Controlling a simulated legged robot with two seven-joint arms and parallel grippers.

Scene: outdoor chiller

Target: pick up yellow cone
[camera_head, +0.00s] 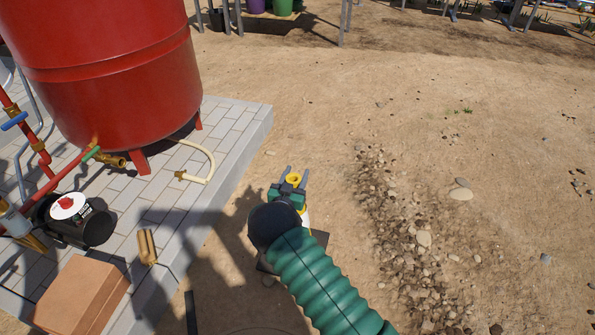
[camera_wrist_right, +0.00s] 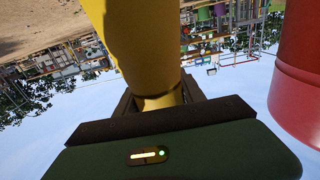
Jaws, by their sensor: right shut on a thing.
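The yellow cone (camera_wrist_right: 145,45) fills the upper middle of the right wrist view, between the dark fingers of my right gripper (camera_wrist_right: 158,98). In the head view its yellow top (camera_head: 293,178) shows between the two fingertips of my right gripper (camera_head: 290,175). The gripper is shut on the cone near its top. A white band and a dark base (camera_head: 319,239) show beside and below my green arm, which hides most of the cone. I cannot tell whether the base touches the ground. My left gripper is in neither view.
A large red tank (camera_head: 110,75) stands on a grey paved slab (camera_head: 225,135) at left. Pipes, a black pump (camera_head: 85,228) and a brown block (camera_head: 82,295) are also there. Stones (camera_head: 424,238) lie on the sand at right. Bare sand beyond the gripper is open.

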